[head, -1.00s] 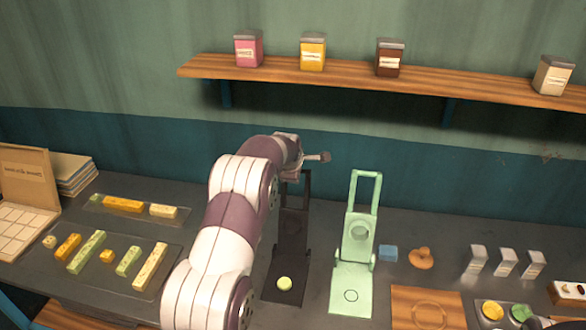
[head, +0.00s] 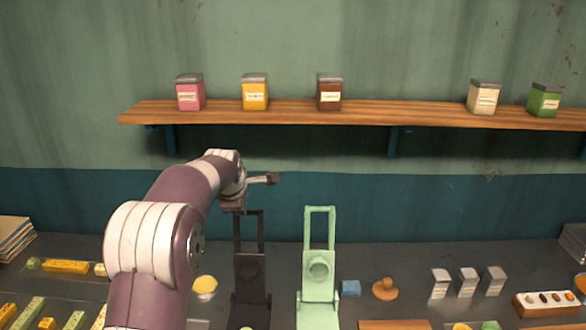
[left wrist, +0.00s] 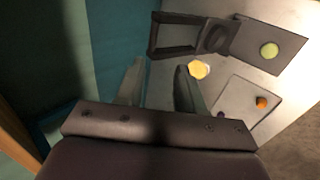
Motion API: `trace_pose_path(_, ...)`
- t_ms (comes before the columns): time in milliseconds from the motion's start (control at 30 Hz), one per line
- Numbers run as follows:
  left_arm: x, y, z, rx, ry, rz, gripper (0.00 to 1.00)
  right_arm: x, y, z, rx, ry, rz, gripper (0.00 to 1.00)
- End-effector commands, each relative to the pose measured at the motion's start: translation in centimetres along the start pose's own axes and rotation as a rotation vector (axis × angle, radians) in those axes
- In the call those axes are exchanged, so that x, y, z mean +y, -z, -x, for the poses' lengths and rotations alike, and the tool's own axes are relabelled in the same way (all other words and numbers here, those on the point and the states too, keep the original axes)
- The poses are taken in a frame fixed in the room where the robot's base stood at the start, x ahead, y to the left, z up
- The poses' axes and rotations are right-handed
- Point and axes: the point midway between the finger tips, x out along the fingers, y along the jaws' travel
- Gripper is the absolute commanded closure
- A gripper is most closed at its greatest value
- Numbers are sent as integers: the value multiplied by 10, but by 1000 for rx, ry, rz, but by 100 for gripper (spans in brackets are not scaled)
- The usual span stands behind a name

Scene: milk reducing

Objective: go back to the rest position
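My left arm rises from the bottom left of the head view, and its gripper (head: 268,179) is in the air above the counter, in front of the teal wall. In the left wrist view the two fingers of this gripper (left wrist: 158,86) are apart with nothing between them. My right gripper is not in view.
A dark press (head: 250,282) and a pale green press (head: 319,282) stand open on the counter. A yellow disc (head: 205,285) lies between my arm and the dark press. The shelf (head: 365,112) with several jars runs above. A blue block (head: 350,288) and wooden stamp (head: 385,289) are to the right.

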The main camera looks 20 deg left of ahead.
Motion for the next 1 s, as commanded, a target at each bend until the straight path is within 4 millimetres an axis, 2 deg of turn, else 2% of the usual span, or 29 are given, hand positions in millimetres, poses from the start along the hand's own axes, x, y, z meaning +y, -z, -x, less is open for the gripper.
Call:
trace_pose_path(67, 0, 0, 0, 0, 0, -34, 63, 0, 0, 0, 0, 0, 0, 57)
trace_pose_path(167, -1, 0, -2, -1, -3, -207, 63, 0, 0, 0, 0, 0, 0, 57)
trace_pose_path(233, -31, 0, -14, -14, 57, -417, 63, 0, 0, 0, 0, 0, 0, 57)
trace_pose_path(267, -49, -1, -17, -27, 90, -525, 63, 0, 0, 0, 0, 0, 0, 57)
trace_pose_path(367, -125, -12, -12, -120, 202, -930, 63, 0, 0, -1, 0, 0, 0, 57)
trace_pose_path(500, -239, -32, 23, -314, 310, -1416, 63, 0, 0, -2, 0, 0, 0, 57)
trace_pose_path(600, -308, -39, 55, -444, 353, -1637, 63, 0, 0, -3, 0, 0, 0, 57)
trace_pose_path(700, -354, -41, 80, -516, 383, -1717, 63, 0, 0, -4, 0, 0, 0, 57)
trace_pose_path(800, -373, -45, 97, -538, 384, -1747, 63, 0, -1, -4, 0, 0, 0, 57)
trace_pose_path(1000, -368, -50, 98, -531, 362, -1764, 63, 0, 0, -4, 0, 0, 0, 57)
